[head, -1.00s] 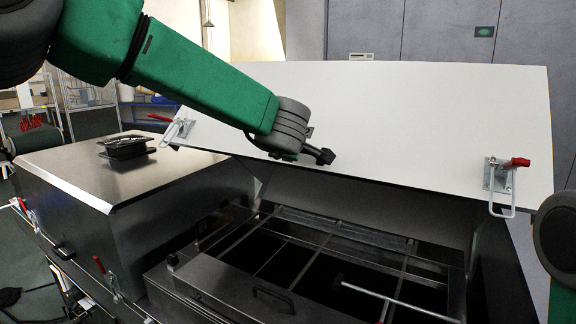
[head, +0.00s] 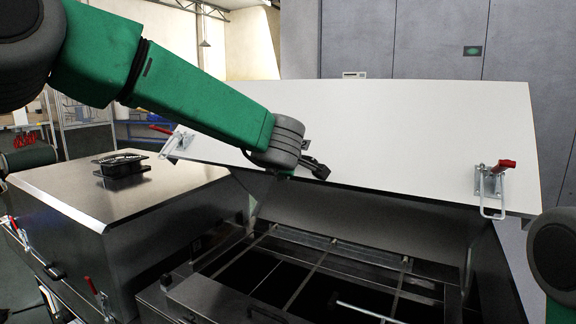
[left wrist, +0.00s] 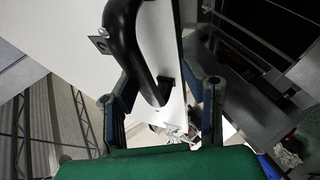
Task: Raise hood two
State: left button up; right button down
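Hood two (head: 400,130) is the large pale panel at centre. It stands partly raised and tilted over the dark open dryer bay. A red-handled latch hangs near each front corner, at the right (head: 492,183) and the left (head: 180,142). My left arm crosses from the upper left, its wrist at the hood's front edge. In the left wrist view, the hood's curved black handle (left wrist: 128,35) passes between the two fingers of my left gripper (left wrist: 170,82). The fingers stand wide apart, with no clear grip on the handle. My right gripper is not in view; only part of that arm shows.
A closed steel hood (head: 75,185) stands at the left with a black item (head: 122,165) on top. Below hood two, the open bay has a metal frame and a T-shaped bar (head: 365,312). A grey panelled wall (head: 430,40) stands behind.

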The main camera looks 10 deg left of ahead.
pick_arm(q)
jog(key=v, duration=1.1)
jog(key=shift+s+r, duration=0.2)
jog(key=shift+s, duration=0.15)
jog(key=shift+d, duration=0.1)
jog(key=shift+s, duration=0.1)
